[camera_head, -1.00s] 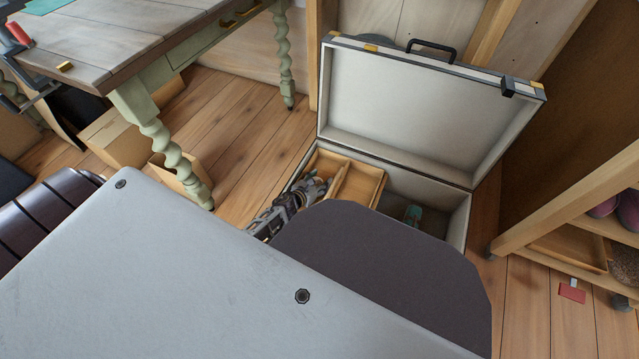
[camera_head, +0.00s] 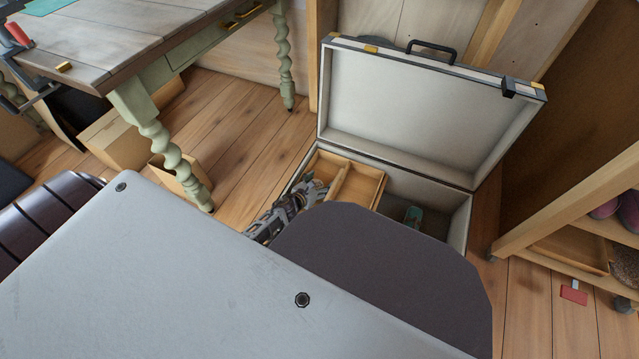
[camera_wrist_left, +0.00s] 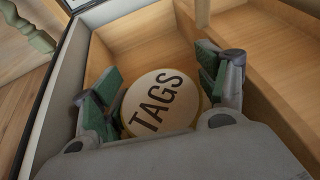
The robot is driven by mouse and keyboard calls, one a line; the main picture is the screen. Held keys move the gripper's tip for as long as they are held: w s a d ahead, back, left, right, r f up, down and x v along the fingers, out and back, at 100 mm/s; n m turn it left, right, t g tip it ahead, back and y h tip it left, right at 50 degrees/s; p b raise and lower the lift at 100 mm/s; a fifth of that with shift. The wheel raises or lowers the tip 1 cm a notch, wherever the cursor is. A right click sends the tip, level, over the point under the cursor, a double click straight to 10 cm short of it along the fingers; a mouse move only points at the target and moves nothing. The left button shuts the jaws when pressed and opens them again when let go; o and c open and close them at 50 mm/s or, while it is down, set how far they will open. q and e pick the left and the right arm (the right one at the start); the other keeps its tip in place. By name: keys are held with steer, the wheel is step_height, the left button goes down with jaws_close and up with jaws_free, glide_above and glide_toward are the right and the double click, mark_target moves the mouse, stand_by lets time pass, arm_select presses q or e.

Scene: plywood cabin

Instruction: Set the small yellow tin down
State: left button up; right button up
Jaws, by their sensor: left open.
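My left gripper (camera_wrist_left: 160,92) is open, with one green-padded finger on each side of the tin. I cannot tell whether the pads touch it. In the head view my left gripper (camera_head: 314,190) reaches down into the tray's left compartment, and the tin is hidden there. My right gripper is not in view.
The case's raised lid (camera_head: 410,110) stands behind the tray. A teal object (camera_head: 413,215) lies in the case right of the tray. A workbench (camera_head: 110,45) stands at the left, a wooden shelf unit (camera_head: 570,220) at the right. A red tag (camera_head: 573,294) shows near the shelf.

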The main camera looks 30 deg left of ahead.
arm_select(q)
steer(key=shift+r, duration=0.15)
steer(key=shift+p+v, duration=1)
steer(key=shift+v, duration=1.05)
steer(key=shift+p+v, duration=0.5)
steer(key=shift+v, duration=1.2)
